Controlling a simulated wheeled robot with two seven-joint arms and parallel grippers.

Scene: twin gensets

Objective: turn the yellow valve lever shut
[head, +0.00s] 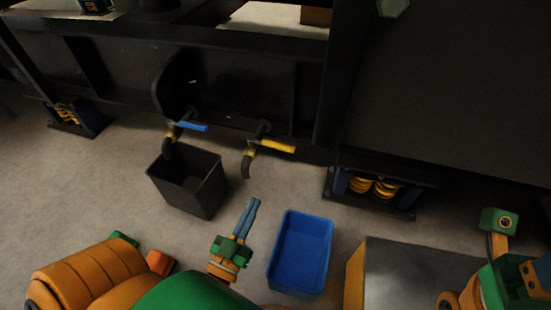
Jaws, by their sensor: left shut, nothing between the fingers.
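The yellow valve lever (278,146) sticks out to the right from its valve on the dark machine frame. A dark spout (248,164) bends down below its left end. My left gripper (253,204) is below the lever in the picture, its blue fingers together and empty, pointing up toward the spout. A clear gap shows in the picture between the fingertips and the lever. Parts of my right arm show at the lower right, but its gripper fingers do not.
A blue lever (192,127) sits on a similar valve to the left, above a black bin (188,181). A blue bin (302,252) stands on the floor right of my left gripper. Yellow springs (373,187) sit under the frame at right.

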